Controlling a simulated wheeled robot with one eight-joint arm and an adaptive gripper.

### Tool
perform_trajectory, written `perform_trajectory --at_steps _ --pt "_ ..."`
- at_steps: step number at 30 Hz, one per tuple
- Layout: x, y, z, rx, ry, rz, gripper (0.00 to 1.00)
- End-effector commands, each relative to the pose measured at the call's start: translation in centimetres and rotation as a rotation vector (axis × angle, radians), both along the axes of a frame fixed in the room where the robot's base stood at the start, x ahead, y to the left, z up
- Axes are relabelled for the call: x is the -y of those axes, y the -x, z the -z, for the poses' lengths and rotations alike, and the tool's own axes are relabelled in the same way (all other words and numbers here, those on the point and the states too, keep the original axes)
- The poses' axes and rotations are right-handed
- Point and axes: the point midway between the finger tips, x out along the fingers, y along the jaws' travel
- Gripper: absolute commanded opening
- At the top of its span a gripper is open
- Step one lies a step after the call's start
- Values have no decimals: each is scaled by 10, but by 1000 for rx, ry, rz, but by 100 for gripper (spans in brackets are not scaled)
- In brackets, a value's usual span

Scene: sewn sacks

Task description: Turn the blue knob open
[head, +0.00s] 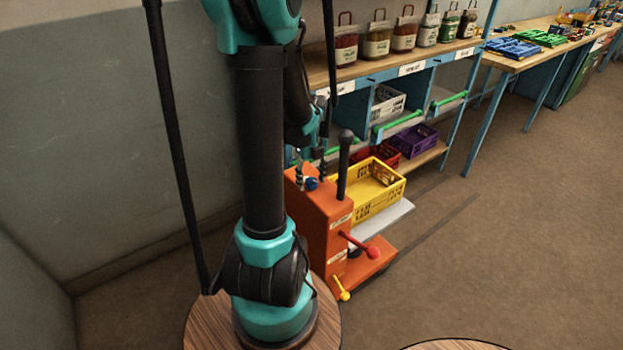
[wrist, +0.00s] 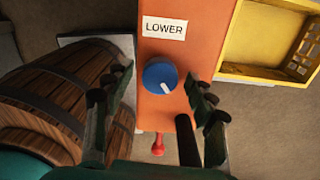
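The blue knob (wrist: 159,77) sits on top of an orange machine (wrist: 176,40), with a white pointer mark toward its lower right. A white label reading LOWER (wrist: 165,28) lies beyond it in the wrist view. My gripper (wrist: 152,98) is open, with one finger on each side of the knob and visible gaps between. Whether the fingertips are at the knob's height I cannot tell. In the head view the knob (head: 311,184) shows small on the orange machine (head: 322,222), just below my gripper (head: 312,172), partly hidden by my arm.
A black post (head: 344,165) rises from the machine beside the knob. A red-tipped lever (head: 374,252) and a yellow-tipped one (head: 344,295) stick out. A yellow crate (head: 378,190) stands behind. A barrel (wrist: 65,88) is close on the left in the wrist view. Open floor (head: 500,240) lies right.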

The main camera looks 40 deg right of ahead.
Motion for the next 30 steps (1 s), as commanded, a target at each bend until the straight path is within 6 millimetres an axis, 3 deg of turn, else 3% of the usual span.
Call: perform_trajectory --at_steps 1,12,23,30 --pt "0 0 0 0 0 0 49" --pt "0 0 0 0 0 0 6" --pt "0 0 0 0 0 -76 6" --pt "0 0 0 0 0 -249 6"
